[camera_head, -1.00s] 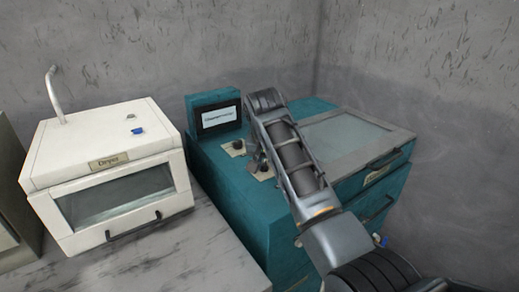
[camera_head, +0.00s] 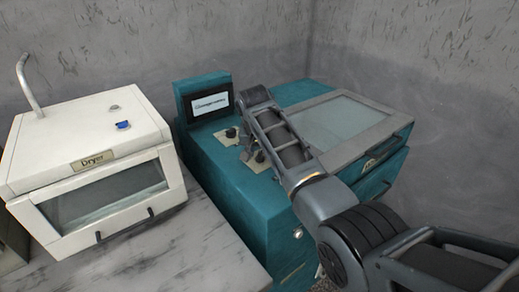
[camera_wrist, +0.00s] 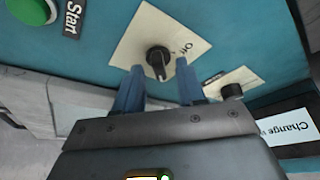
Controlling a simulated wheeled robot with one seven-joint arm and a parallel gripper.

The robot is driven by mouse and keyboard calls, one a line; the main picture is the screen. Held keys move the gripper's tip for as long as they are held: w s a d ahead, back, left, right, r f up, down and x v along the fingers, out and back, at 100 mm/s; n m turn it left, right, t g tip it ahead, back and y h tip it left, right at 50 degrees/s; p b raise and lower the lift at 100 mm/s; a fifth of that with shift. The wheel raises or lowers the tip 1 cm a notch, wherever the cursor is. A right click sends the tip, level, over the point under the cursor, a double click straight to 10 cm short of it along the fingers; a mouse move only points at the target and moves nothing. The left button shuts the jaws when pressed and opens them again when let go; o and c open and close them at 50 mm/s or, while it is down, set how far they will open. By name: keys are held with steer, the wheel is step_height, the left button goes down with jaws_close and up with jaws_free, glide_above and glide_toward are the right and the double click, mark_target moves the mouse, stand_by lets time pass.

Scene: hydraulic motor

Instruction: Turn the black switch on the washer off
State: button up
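The washer (camera_head: 232,180) is a teal machine, taken from its controls, with a small screen and a glass lid. A black switch (camera_wrist: 158,57) sits on a cream plate marked "Off" in the wrist view; its pointer aims toward my gripper. It also shows in the head view (camera_head: 259,156). My gripper (camera_wrist: 158,84) is open, its two blue fingers apart, with the switch between and just beyond their tips. I see no clear contact. In the head view my arm mostly hides the gripper. A second black knob (camera_wrist: 231,91) sits on another cream plate; it also shows in the head view (camera_head: 231,133).
A green button (camera_wrist: 32,10) labelled "Start" lies at the wrist view's upper left. The washer's screen (camera_head: 209,103) stands behind the knobs, and its glass lid (camera_head: 340,125) is right of my arm. A white dryer (camera_head: 90,165) stands left on a grey counter (camera_head: 185,250).

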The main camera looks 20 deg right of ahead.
steer(key=shift+f, duration=0.1)
steer(key=shift+c, duration=0.2)
jaws_close()
